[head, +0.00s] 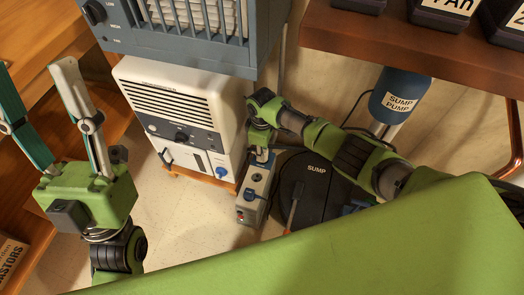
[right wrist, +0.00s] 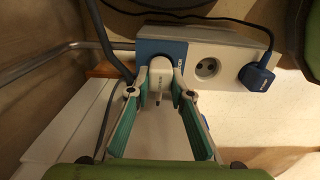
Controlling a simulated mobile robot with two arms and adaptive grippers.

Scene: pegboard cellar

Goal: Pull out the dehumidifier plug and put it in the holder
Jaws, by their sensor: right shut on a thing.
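My right gripper (head: 262,156) is shut on a white plug (right wrist: 160,76), in front of a blue plate (right wrist: 150,49) at the strip's end. I cannot tell whether the plug is seated. An open socket (right wrist: 207,67) and a blue plug (right wrist: 257,77) are beside it. My left gripper (head: 36,68) is open and empty at the left. I cannot make out the holder for certain.
A black sump lid (head: 317,185) with a red-tipped tool (head: 293,205) lies right of the strip. A blue sump pump (head: 400,95) stands behind it, under a wooden shelf (head: 420,45). Pale floor (head: 185,225) is clear at centre left.

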